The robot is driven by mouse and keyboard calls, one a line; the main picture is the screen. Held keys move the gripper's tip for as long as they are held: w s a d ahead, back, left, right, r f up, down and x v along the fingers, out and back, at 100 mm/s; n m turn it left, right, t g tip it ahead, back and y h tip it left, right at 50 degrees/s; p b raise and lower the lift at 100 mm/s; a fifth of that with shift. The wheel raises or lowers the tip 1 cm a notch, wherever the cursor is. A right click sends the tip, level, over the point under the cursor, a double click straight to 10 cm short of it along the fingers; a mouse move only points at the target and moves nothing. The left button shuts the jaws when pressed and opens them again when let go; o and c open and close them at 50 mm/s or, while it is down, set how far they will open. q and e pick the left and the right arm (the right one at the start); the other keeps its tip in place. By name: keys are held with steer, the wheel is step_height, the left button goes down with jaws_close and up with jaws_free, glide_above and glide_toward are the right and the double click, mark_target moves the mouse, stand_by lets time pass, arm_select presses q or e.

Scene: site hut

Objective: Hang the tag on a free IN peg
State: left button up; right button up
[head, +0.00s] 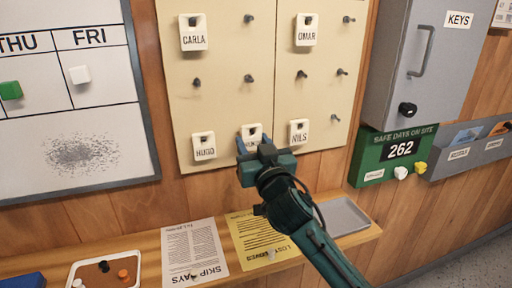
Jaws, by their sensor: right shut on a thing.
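My right gripper (254,143) is at the lower middle of the cream peg board (225,105), shut on a white tag (252,129). The fingers hide most of the tag and its name. I cannot tell whether it is on a peg or just in front of the board. A thin vertical line splits the board into two halves; no IN or OUT heading is in view. Tags CARLA (194,33) and HUGO (204,147) hang left of the line, OMAR (306,30) and NILS (299,132) right of it. Several pegs are bare on both halves. My left gripper is not in view.
A wooden shelf (125,246) below carries papers, a grey tray (345,214) and a white tray with small knobs (78,265). A grey key cabinet (455,60) and a green safety sign (375,148) are at right, a whiteboard (120,155) at left.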

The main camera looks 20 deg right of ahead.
steer(key=shift+w, duration=0.15)
steer(key=shift+f, duration=0.25)
stand_by(0.6)
stand_by(0.3)
steer(key=o, duration=0.9)
